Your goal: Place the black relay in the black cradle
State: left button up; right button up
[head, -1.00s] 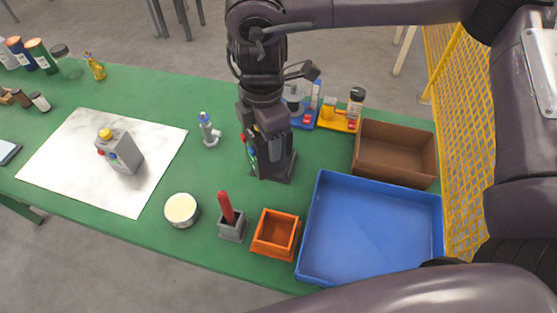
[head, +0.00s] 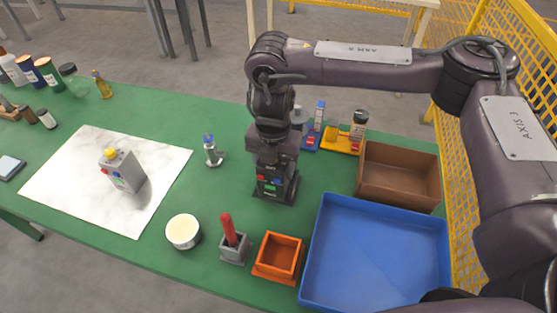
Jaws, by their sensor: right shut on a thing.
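My right gripper (head: 275,156) points straight down at the middle of the green table and is shut on the black relay (head: 270,184). The relay is a dark block with small red, blue and green marks on the side facing me. It is upright, directly at the black cradle (head: 291,193), whose dark rim shows around its lower end. The relay's lower end appears to be within the cradle, but black on black hides whether it rests on the bottom. My left gripper is not in view.
A blue tray (head: 322,222), a brown box (head: 434,188) and an orange holder (head: 262,270) stand to the right and front. A grey holder (head: 234,257) with a red-handled item and a white round tub (head: 183,232) are at front. A white board (head: 80,190) lies left.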

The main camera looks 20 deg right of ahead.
jog(key=shift+w+d+f, duration=0.55)
jog(key=shift+w+f, duration=0.1)
jog(key=shift+w, duration=0.15)
jog(key=shift+w+d+f, duration=0.5)
jog(key=shift+w+f, duration=0.15)
jog(key=shift+w, duration=0.1)
jog(key=shift+s+a+f, duration=0.1)
jog(key=o, duration=1.3)
notch_tip(320, 180, up, 12)
jog(key=shift+r+p, duration=0.15)
jog(key=shift+p, duration=0.35)
